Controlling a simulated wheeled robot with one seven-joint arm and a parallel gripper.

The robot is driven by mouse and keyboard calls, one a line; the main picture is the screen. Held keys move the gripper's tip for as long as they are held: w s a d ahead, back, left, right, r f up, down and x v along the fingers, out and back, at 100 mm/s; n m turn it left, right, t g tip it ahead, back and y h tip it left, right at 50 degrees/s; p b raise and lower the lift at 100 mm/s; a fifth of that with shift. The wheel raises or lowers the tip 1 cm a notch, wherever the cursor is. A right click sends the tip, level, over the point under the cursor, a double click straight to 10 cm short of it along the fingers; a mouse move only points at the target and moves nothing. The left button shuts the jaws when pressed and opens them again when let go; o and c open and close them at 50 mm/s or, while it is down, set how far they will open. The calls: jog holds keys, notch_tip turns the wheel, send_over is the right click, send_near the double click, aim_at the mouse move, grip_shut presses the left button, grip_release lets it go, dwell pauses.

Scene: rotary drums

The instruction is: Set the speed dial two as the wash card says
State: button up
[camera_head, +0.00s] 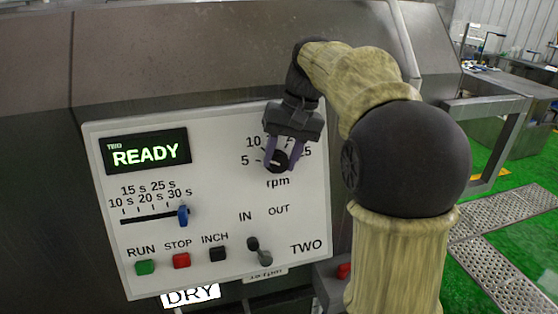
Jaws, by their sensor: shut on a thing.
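The speed dial two (278,162) is a black round knob on the white control panel (215,262), above the "rpm" label. Scale marks 5, 10 and part of a higher number show around it; the others are hidden behind my gripper. My gripper (282,160) comes down from above, with its purple fingers shut on the dial from both sides. A light mark shows on the dial, but I cannot tell its exact setting. The display (147,152) reads "TWO READY". No wash card is readable in this view.
The panel also carries a blue time slider (183,215) near 30 s, a green RUN button (145,267), a red STOP button (181,261), a black INCH button (218,254) and an IN/OUT lever (260,252). A DRY sign (191,295) sits below. Green floor with grating lies right.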

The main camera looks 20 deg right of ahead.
jog(key=m+y, duration=0.1)
jog(key=y, duration=0.2)
jog(key=shift+t+y+b, duration=0.3)
jog(key=shift+o, duration=0.4)
jog(key=shift+m+t+y+b, duration=0.45)
jog(key=shift+m+y, duration=0.25)
jog(key=shift+y, duration=0.5)
jog(key=o, duration=0.3)
jog(key=shift+a+r+m+t+y+b, duration=0.15)
jog(key=shift+a+m+t+y+b, duration=0.15)
jog(key=shift+y+b, duration=0.45)
jog(key=o, duration=0.5)
jog(key=shift+r, duration=0.15)
jog(key=shift+a, duration=0.15)
jog(key=shift+d+r, duration=0.1)
jog(key=shift+d, duration=0.45)
jog(key=p+v, duration=0.1)
jog(key=v, duration=1.5)
jog(key=shift+d+p, duration=0.35)
